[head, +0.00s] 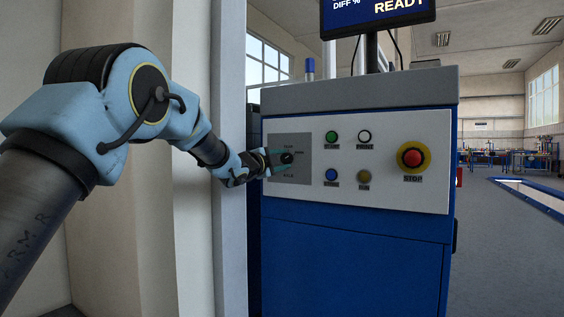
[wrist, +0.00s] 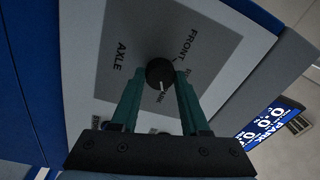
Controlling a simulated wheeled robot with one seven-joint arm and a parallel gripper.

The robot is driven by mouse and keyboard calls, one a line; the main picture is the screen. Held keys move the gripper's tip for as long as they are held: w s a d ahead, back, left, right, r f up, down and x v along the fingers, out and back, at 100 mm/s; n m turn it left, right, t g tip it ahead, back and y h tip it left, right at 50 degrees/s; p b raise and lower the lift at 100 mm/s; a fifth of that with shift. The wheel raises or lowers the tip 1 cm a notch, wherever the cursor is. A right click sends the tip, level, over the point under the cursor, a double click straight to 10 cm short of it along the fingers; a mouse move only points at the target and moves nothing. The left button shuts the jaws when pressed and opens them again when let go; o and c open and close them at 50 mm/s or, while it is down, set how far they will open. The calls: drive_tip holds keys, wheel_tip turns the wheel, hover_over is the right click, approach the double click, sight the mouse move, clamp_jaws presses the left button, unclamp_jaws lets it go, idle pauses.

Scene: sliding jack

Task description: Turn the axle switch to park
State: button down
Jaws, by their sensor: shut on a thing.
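The axle switch is a round black knob (head: 287,158) on a grey plate (head: 275,172) at the left of the console panel; it also shows in the wrist view (wrist: 160,72). My gripper (head: 281,159) has its two green fingers on either side of the knob, shut on it, as the wrist view shows too (wrist: 158,84). The knob's white pointer line points down in the wrist view, towards a partly hidden label ending in "ARK". "FRONT" stands to its upper right and "AXLE" to its left. Another label is partly covered by the right finger.
The blue console (head: 350,250) carries green, white, blue and yellow buttons and a red stop button (head: 412,157) right of the switch. A screen (wrist: 268,127) above seems to read "PARK". A pale wall and post stand close left of the console; open floor lies to the right.

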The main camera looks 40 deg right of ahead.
drive_tip(key=shift+c, duration=2)
unclamp_jaws()
drive_tip(key=v, duration=1)
drive_tip(key=shift+a, duration=0.4)
